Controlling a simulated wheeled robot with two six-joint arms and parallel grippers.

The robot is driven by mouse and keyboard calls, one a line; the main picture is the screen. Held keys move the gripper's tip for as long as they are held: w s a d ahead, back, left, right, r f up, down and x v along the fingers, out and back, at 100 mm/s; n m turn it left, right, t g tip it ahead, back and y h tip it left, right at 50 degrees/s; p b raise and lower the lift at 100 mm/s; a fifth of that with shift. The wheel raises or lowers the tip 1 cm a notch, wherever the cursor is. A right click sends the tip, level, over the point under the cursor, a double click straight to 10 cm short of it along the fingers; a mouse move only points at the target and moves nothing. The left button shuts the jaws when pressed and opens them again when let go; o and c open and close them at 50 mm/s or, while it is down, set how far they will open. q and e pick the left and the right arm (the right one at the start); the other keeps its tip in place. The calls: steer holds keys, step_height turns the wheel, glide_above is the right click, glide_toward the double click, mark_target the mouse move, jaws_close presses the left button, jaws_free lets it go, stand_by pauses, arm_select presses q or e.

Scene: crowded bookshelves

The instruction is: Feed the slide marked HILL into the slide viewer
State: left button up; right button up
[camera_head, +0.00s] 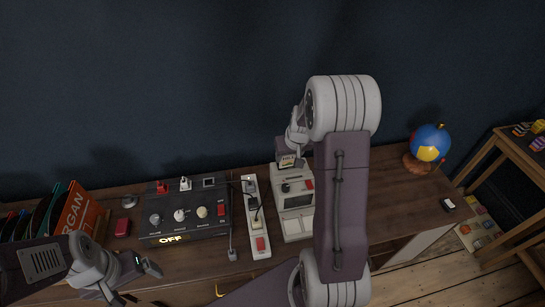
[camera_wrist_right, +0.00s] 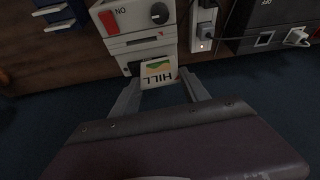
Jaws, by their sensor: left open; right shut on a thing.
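The slide viewer (camera_head: 296,224) is a pale box with a red switch and a dark screen on the shelf top. It also shows in the right wrist view (camera_wrist_right: 134,20), with a black knob. My right gripper (camera_head: 288,158) is over the viewer's back end, shut on the slide marked HILL (camera_wrist_right: 159,74). The slide is white-framed with a green and yellow picture; its far edge is at the viewer's slot, and I cannot tell whether it is inside. My left gripper (camera_head: 134,279) is open and empty at the lower left, apart from the viewer.
A power strip (camera_head: 257,222) lies left of the viewer, beside a dark control box (camera_head: 183,216) marked OFF. Record sleeves (camera_head: 75,214) stand far left. A globe (camera_head: 428,145) stands at the right. The top between viewer and globe is partly hidden by my right arm.

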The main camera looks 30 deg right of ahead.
steer(key=shift+s+d+f, duration=0.15)
steer(key=shift+d, duration=0.35)
steer(key=f, duration=0.1)
steer(key=s+d+f+b, duration=0.1)
steer(key=b, duration=0.1)
steer(key=shift+s+d+f+m, duration=0.15)
steer(key=shift+d+f+m, duration=0.1)
steer(key=shift+f+m, duration=0.15)
step_height(320, 180, down, 6)
steer(key=b, duration=0.5)
steer(key=shift+r+b, duration=0.1)
steer(key=shift+b, duration=0.3)
